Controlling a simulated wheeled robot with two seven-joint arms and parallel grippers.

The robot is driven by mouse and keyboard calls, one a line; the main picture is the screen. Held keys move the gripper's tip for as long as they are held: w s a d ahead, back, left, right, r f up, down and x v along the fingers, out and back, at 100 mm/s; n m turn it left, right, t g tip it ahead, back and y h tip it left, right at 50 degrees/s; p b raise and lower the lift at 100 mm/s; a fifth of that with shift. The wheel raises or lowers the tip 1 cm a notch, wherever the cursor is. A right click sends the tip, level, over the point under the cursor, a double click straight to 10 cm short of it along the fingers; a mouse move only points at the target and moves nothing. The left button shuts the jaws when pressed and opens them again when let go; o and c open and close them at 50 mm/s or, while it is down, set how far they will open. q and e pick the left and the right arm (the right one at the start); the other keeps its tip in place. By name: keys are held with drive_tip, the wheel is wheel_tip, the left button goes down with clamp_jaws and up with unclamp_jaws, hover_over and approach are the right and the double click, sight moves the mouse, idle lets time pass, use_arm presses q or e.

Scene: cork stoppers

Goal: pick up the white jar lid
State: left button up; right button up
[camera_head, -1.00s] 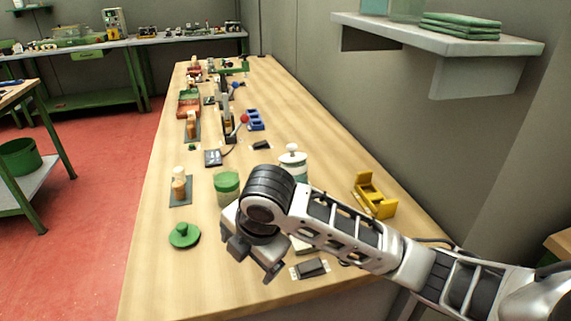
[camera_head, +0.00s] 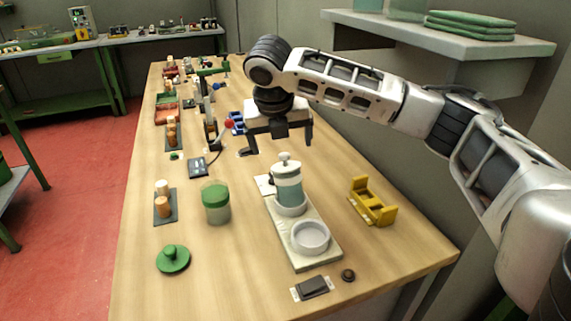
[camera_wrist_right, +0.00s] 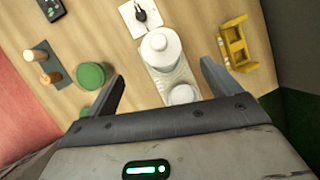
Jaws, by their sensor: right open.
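The white jar lid (camera_head: 287,164), with a round knob on top, sits on a pale teal glass jar (camera_head: 288,190). The jar stands upright on the far part of a light board. In the right wrist view the lid (camera_wrist_right: 160,46) appears from above, between and beyond the finger lines. My right gripper (camera_head: 281,141) is open and empty, fingers pointing down, above the lid and apart from it. My left gripper is not in view.
A shallow white dish (camera_head: 311,237) is at the board's near end. A green-lidded jar (camera_head: 215,203) stands left, a green knobbed lid (camera_head: 173,260) lies nearer, and a yellow holder (camera_head: 371,203) stands right. A wall shelf (camera_head: 440,35) overhangs at the back right.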

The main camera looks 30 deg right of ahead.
sight(286, 165)
drive_tip(key=p+x, duration=0.1)
drive_tip(key=x, duration=0.7)
drive_tip(key=shift+d+f, duration=0.2)
drive_tip(key=shift+f, duration=0.15)
drive_tip(key=c, duration=1.1)
drive_tip(key=shift+r, duration=0.15)
